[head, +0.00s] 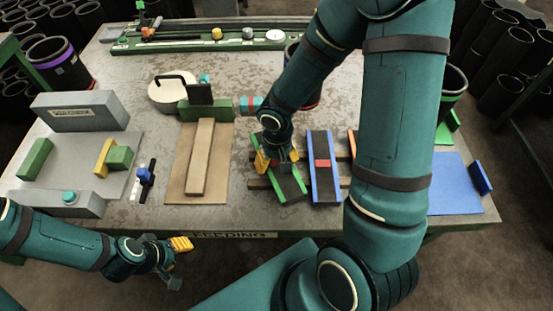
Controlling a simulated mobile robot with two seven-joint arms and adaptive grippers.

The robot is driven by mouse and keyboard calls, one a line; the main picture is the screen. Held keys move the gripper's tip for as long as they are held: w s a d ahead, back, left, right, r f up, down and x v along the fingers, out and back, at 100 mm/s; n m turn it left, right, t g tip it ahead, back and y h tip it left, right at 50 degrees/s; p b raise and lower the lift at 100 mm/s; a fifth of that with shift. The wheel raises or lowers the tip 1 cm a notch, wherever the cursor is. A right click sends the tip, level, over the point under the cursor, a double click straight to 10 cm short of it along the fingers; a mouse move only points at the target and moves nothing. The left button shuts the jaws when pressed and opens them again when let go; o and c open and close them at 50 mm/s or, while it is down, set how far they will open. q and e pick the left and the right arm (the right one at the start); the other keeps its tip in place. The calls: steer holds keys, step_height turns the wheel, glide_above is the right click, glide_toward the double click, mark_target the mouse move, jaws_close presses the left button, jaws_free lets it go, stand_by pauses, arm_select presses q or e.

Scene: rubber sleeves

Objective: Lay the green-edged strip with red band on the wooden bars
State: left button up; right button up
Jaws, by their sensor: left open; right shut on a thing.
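The green-edged strip (290,187) is dark with bright green edges. It is over the left part of the wooden bars (258,184); I cannot tell if it touches them. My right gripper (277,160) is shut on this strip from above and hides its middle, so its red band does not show. My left gripper (180,256) is open and empty, low in front of the table's front edge, well away from the strip.
A blue-edged strip (322,182) with a red band lies across the bars to the right. An orange-edged piece (351,141) shows partly behind my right arm. A beige board (184,185), grey blocks (80,111) and a blue mat (455,190) are on the table (240,215).

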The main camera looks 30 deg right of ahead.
mark_target(277, 162)
steer(key=shift+f+b, duration=0.5)
steer(key=shift+b, duration=0.1)
steer(key=o, duration=1.2)
steer(key=shift+r, duration=0.1)
step_height(277, 162, up, 12)
steer(key=shift+f, duration=0.1)
